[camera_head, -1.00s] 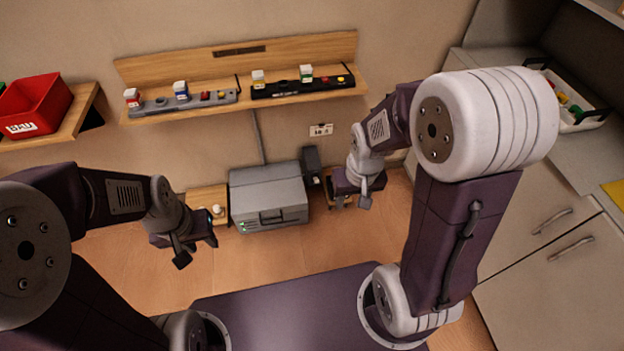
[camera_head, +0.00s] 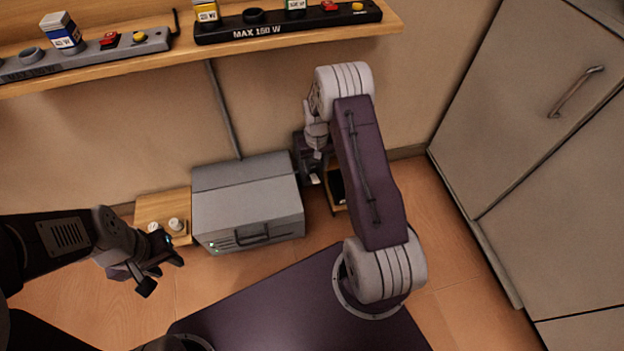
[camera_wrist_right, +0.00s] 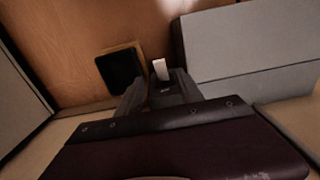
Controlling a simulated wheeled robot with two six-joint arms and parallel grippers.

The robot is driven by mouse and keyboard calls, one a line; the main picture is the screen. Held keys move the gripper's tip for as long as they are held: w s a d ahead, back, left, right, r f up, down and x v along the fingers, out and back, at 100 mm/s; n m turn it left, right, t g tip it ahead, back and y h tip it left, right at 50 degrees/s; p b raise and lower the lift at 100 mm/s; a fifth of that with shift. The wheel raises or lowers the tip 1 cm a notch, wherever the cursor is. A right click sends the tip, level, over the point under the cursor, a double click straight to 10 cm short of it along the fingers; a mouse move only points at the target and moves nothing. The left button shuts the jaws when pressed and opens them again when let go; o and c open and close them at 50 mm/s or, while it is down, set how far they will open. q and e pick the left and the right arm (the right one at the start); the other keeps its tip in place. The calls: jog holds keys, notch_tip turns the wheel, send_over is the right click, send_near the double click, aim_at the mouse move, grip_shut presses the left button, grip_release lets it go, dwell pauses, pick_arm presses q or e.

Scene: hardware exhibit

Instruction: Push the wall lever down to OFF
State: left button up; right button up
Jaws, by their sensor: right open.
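In the head view my right gripper (camera_head: 311,177) is beside the grey box near the wall and hides most of the lever housing. My left gripper (camera_head: 162,273) is open and empty, low on the left, away from the lever.
A grey box (camera_head: 248,205) with a front handle stands left of the lever. A small wooden stand with a dark top (camera_wrist_right: 121,70) is close to my right gripper. A wooden shelf (camera_head: 300,38) hangs above. Cabinets (camera_head: 540,130) stand at right; floor between is clear.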

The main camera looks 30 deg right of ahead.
aim_at(316, 180)
notch_tip(316, 180, down, 9)
jog(key=b, duration=0.5)
jog(key=shift+f, duration=0.1)
grip_shut()
dwell(1.0)
